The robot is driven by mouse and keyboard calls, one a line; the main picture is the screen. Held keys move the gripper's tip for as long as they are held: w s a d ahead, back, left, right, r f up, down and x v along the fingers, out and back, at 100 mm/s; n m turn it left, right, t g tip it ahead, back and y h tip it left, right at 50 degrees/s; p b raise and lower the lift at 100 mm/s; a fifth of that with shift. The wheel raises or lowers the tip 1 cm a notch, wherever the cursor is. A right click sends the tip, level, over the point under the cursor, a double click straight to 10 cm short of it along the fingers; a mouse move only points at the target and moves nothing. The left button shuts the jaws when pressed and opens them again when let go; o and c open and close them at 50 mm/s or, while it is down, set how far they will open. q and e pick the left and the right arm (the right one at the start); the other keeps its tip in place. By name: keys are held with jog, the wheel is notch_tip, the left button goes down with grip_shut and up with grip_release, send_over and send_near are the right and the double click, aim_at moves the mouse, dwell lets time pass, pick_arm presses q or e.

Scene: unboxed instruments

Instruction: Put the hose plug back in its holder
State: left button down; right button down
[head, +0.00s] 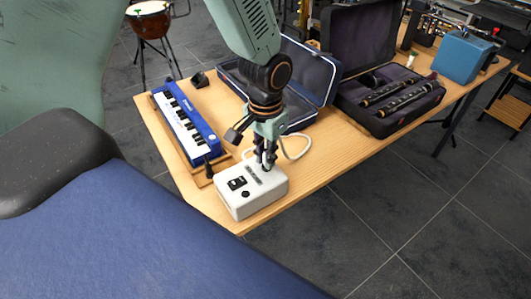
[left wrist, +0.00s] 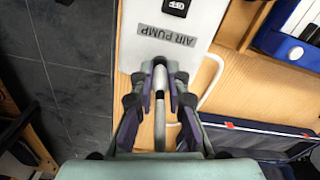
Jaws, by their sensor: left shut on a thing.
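My left gripper (head: 265,158) points down at the back edge of the white air pump box (head: 252,192), which stands at the table's front corner. In the left wrist view its fingers (left wrist: 160,82) are shut on the pale hose plug (left wrist: 160,78), beside the pump's "AIR PUMP" label (left wrist: 168,36). The plug is mostly covered by the fingers. The white hose (head: 298,150) loops out on the table behind the gripper and also shows in the left wrist view (left wrist: 212,80). I cannot make out the holder for certain. My right gripper is not in view.
A blue keyboard instrument (head: 186,125) lies in a wooden tray left of the pump. An open blue-lined case (head: 299,105) and a black case with clarinet-like parts (head: 390,95) stand behind. Bare wooden tabletop (head: 345,145) lies to the right.

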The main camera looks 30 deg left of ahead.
pick_arm(q)
jog(key=shift+f, duration=0.5)
jog(key=c, duration=1.3)
grip_release()
jog(key=shift+o, duration=0.2)
jog(key=shift+r, duration=0.15)
notch_tip(320, 180, up, 12)
jog(key=shift+f, duration=0.1)
